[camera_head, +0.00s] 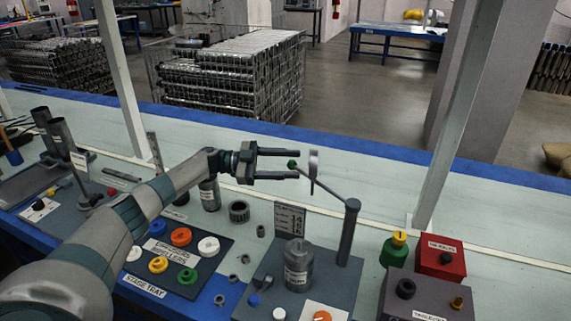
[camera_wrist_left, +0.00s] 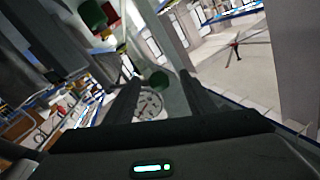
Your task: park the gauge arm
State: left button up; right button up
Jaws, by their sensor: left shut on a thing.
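The gauge arm (camera_head: 333,190) is a thin rod that reaches left from the top of a grey post (camera_head: 347,235). A round gauge (camera_head: 313,164), seen nearly edge-on, sits on it, and a green knob (camera_head: 291,165) is at its free end. My left gripper (camera_head: 297,164) comes in from the left and is shut on the green knob, with a finger on either side. In the left wrist view the knob (camera_wrist_left: 158,81) shows between the fingers, with the pale gauge face (camera_wrist_left: 150,105) behind it. Finger contact is hard to see. My right gripper is not in view.
Below the gauge arm, a grey pump body (camera_head: 298,268) stands on a dark base, with a sign plate (camera_head: 290,219) behind it. A tray of coloured rings (camera_head: 210,265) lies left. A red box (camera_head: 439,258) and green knobbed part (camera_head: 394,249) stand right. The back bench strip is clear.

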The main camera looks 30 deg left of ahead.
pick_arm(q)
jog(key=shift+a, duration=0.15)
jog(key=b+v, duration=0.1)
jog(key=v, duration=0.6)
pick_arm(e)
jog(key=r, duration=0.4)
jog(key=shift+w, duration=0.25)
pick_arm(q)
jog(key=shift+a, duration=0.15)
jog(key=shift+r, duration=0.15)
